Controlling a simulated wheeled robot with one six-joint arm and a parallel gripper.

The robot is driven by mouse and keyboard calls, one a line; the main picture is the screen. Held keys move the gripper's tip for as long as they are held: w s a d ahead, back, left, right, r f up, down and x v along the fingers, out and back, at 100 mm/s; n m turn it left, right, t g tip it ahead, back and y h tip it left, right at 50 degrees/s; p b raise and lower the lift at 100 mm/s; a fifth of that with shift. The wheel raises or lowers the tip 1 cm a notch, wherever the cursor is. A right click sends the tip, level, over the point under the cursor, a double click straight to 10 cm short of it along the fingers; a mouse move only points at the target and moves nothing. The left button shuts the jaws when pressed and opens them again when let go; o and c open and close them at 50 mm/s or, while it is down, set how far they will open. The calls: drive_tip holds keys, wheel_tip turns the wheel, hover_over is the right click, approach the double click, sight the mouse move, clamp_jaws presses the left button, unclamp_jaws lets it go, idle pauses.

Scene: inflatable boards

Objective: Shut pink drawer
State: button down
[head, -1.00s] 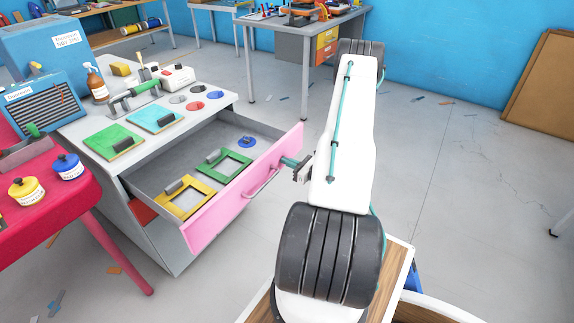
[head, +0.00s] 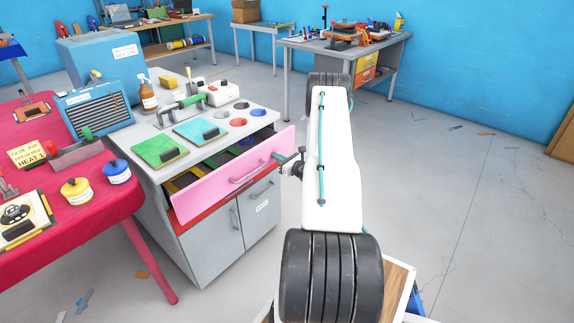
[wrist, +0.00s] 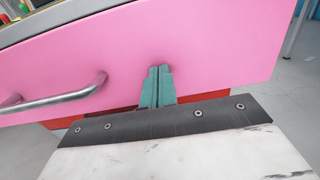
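The pink drawer (head: 235,180) of the grey cabinet stands partly open, with a narrow gap behind its front; parts of the yellow and green frames inside show. Its metal bar handle (head: 250,171) is on the front. In the wrist view the pink front (wrist: 200,50) fills most of the picture, with the handle (wrist: 55,103) at the left. My gripper (wrist: 158,72) has its two teal fingers together, with nothing between them. The fingertips point at the pink front, right of the handle, and seem to touch it. In the head view my gripper (head: 301,152) is by the drawer's right end.
The cabinet top (head: 262,120) holds green and blue pads, coloured discs, a spray bottle (head: 147,95) and a blue toolbox. A red table (head: 95,215) with jars stands close on the left. Free floor (head: 440,190) lies to the right.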

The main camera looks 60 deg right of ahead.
drive_tip(key=w, duration=0.9)
drive_tip(key=shift+w, duration=0.25)
drive_tip(key=shift+w+d+r, duration=0.15)
drive_tip(key=shift+w+r, duration=0.05)
drive_tip(key=shift+w, duration=0.1)
drive_tip(key=shift+w+r, duration=0.1)
drive_tip(key=shift+r, duration=0.05)
drive_tip(key=shift+s, duration=0.4)
drive_tip(key=s+a, duration=0.1)
drive_tip(key=s, duration=1.3)
drive_tip(key=shift+a+f, duration=0.35)
drive_tip(key=shift+a, duration=0.05)
